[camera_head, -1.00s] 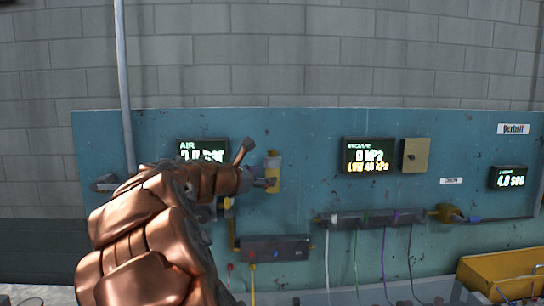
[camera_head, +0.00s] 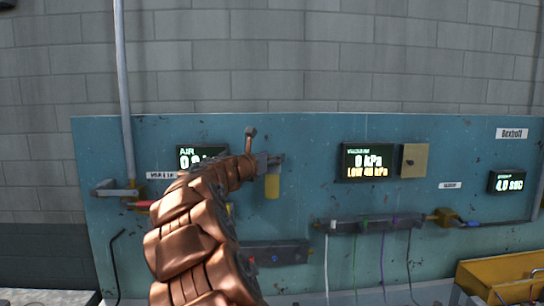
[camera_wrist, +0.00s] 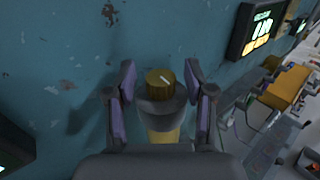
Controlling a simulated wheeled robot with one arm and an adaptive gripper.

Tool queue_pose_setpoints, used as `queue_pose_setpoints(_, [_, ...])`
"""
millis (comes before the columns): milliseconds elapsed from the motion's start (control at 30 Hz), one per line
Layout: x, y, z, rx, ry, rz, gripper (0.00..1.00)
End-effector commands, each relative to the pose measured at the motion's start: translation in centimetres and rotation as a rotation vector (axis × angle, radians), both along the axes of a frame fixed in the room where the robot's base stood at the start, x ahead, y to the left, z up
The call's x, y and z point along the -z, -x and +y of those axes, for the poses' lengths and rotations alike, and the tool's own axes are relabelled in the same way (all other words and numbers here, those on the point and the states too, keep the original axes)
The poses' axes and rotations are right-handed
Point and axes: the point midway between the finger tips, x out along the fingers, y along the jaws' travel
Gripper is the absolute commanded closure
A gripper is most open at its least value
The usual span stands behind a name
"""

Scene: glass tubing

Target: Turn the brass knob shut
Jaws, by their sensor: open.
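The brass knob (camera_wrist: 160,80) shows in the wrist view, round, with a pale line on its top. It sits on a dark grey body (camera_wrist: 162,108) with a yellow bowl (camera_wrist: 163,136) below; the yellow bowl also shows in the head view (camera_head: 272,187). My gripper (camera_wrist: 159,84) is open, with one finger on either side of the knob and a visible gap at each side. In the head view my gripper (camera_head: 268,161) is at the top of the yellow-bowled unit, and the knob cannot be made out there.
A blue panel (camera_head: 310,130) carries the unit. The AIR display (camera_head: 197,157) is partly behind my arm. To the right are a vacuum display (camera_head: 368,161), a beige box (camera_head: 413,160) and a manifold (camera_head: 350,223) with hanging tubes. A pipe (camera_head: 123,90) with a valve stands left.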

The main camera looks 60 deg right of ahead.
Motion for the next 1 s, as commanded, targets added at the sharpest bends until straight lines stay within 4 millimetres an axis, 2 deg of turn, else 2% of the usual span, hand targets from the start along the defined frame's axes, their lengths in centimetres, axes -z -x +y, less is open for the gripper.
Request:
queue_pose_setpoints(367, [0.07, 0.06, -0.47, 0.001, 0.000, 0.000, 0.46])
queue_pose_setpoints(867, [0.06, 0.05, -0.44, 0.001, 0.000, 0.000, 0.99])
queue_pose_setpoints(1000, [0.07, 0.05, -0.44, 0.001, -0.001, 0.000, 1.00])
